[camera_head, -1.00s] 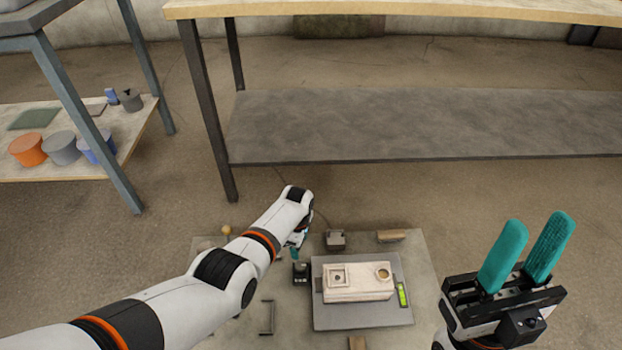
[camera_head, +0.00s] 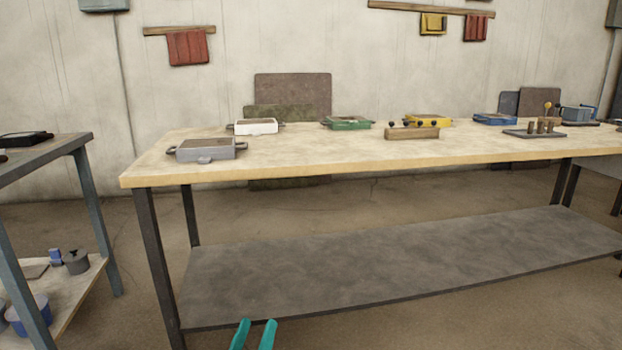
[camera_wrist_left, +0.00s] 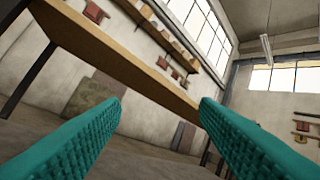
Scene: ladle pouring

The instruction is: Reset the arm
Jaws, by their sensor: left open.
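My left gripper (camera_head: 257,322) shows only as two teal fingertips at the bottom edge of the head view, pointing up. They are apart, with nothing between them. In the left wrist view, the same gripper (camera_wrist_left: 160,102) has both ribbed teal fingers spread wide. The gap between them is empty, showing the floor, the wall and the table's underside. The fingers appear clear of everything around. The rest of the left arm is below the head picture. My right gripper is in neither current view.
A long wooden-topped table (camera_head: 300,167) with a grey lower shelf (camera_head: 400,262) stands ahead. Several coloured trays, including a grey one (camera_head: 206,150), sit on its top. A side table (camera_head: 62,150) stands at the left. Bare floor (camera_head: 130,220) lies between them.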

